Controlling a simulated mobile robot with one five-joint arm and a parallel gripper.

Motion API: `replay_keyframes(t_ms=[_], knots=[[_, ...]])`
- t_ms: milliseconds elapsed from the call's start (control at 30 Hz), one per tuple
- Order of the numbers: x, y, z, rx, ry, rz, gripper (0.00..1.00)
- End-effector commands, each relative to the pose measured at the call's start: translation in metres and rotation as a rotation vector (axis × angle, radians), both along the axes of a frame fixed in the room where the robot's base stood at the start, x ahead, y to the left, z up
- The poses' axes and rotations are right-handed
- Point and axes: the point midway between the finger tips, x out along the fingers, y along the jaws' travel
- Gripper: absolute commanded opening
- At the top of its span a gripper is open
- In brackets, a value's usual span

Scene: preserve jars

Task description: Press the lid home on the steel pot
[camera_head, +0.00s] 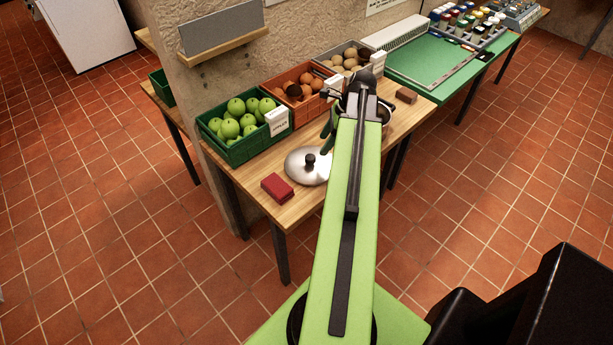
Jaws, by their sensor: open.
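The silver lid (297,167) with a black knob lies on the wooden table, to the left of my arm. A small part of what looks like the steel pot (387,112) shows just right of my arm's end; the rest is hidden behind the arm. My gripper (350,92) is open over the table's back half, beyond the lid and apart from it. Its fingers are small and partly hidden by my own arm, and I see nothing held in it.
A dark red block (277,187) lies near the table's front left, and a brown block (406,95) at the right. A green crate of apples (244,148), an orange crate (272,95) and a grey crate (322,56) line the wall side. A dark green object (327,135) stands beside my arm.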

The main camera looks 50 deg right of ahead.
Motion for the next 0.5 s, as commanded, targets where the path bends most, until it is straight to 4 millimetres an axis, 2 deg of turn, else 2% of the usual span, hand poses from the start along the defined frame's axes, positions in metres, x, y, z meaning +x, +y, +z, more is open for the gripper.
replay_keyframes(t_ms=[33,133,367,500], knots=[[0.004,0.003,-0.022,-0.001,-0.001,0.002,0.59],[0.010,0.008,-0.039,-0.001,-0.001,0.002,0.59],[0.013,0.011,-0.041,0.000,0.000,0.000,0.59],[0.021,0.015,-0.057,-0.001,-0.001,0.002,0.59]])
